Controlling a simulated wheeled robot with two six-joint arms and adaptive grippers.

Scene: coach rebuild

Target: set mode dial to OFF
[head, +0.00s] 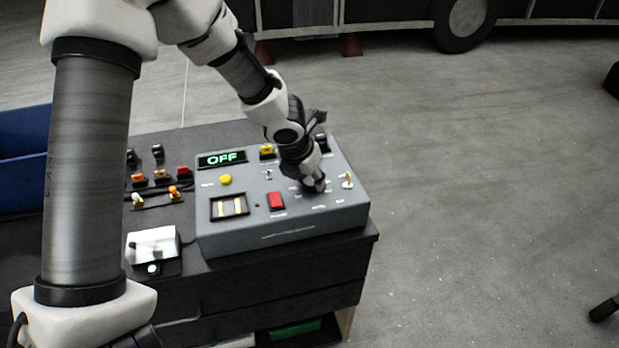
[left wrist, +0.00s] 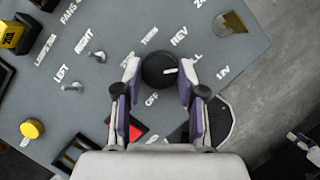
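The mode dial (left wrist: 155,70) is a round black knob with a white pointer mark, on a grey control box (head: 215,240). In the left wrist view its mark points right, and printed labels ring it, OFF below it. My left gripper (head: 316,184) is down at the dial. In the left wrist view its two fingers (left wrist: 160,82) stand apart on either side of the knob; a narrow gap seems to show, and contact is unclear. In the head view the gripper hides the dial. The display (head: 221,159) reads OFF in green.
A white-topped box (head: 153,246) stands at the left on the dark cart. A dark part, perhaps my right gripper, shows at the lower right edge.

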